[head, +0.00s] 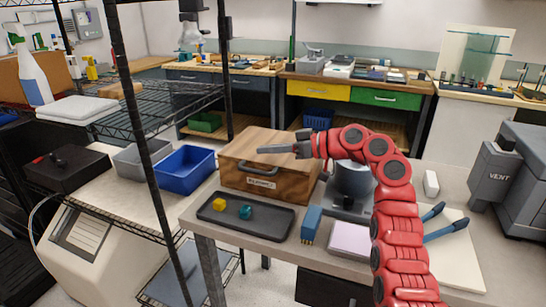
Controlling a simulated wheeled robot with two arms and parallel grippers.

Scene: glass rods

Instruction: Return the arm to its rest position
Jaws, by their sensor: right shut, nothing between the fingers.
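My right arm is red and comes up from the bottom right, bending left over the table. Its grey gripper (274,150) is shut and empty, in front of the upper part of a wooden box (235,165) with a dark handle. I cannot tell whether the gripper touches the box. My left gripper is not in view. No glass rods are clearly visible on the near table.
A dark tray (270,222) holds a yellow and a teal piece. A blue brush (311,224), a grey pot-like device (352,180) and blue-handled tools (445,230) lie around my arm. A black wire shelf (170,105) and a blue bin (185,170) stand left.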

